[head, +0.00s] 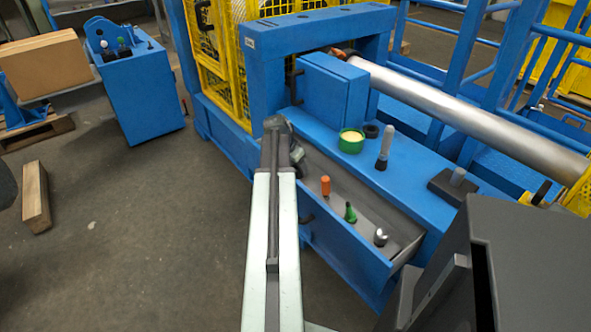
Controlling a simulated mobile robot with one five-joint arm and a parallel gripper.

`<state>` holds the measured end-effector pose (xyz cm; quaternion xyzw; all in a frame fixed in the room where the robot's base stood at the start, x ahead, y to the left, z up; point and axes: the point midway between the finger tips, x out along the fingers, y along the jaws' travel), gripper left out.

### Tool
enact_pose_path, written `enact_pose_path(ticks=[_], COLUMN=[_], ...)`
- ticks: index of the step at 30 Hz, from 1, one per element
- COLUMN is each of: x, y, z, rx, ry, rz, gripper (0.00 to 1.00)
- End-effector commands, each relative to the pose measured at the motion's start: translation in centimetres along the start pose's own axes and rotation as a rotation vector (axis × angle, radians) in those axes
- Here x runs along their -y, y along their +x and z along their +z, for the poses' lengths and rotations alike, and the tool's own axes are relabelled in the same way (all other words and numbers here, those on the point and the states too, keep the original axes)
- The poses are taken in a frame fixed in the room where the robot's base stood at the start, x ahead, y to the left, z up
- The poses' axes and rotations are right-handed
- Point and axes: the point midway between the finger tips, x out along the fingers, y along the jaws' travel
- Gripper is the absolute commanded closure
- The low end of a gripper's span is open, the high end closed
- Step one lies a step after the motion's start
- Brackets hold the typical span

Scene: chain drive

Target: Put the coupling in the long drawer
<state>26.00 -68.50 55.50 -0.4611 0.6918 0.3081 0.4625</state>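The long drawer (341,234) in the blue bench is pulled open. Inside it stand an orange cylinder (325,186), a green pointed piece (350,212) and a shiny silver piece (381,237). I cannot tell for sure which thing is the coupling. A grey upright cylinder with a pale top (384,148) and a black ring (371,131) are on the bench top. My arm reaches forward, and my gripper (288,135) is at the drawer's far left end, by the bench edge. Its fingers are too small and dark to read, and I cannot see anything held.
A green bowl with yellowish contents (351,141) and a dark block with a grey post (455,183) also stand on the bench top. A blue cabinet (333,90) rises behind. A large metal roller (470,116) runs to the right. The floor at left is mostly clear.

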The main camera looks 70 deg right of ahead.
Motion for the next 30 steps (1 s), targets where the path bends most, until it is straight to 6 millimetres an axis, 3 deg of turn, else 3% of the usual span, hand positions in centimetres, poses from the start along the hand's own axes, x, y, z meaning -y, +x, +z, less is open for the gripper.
enact_pose_path(ticks=[14, 20, 30], x=[0.0, -0.1, -0.1], y=[-0.6, -3.5, -11.2], z=[-0.2, -0.4, -0.5], rx=[0.000, 0.000, 0.000], ry=[0.001, 0.000, 0.000], rz=[0.000, 0.000, 0.000], gripper=[0.19, 0.19, 0.19])
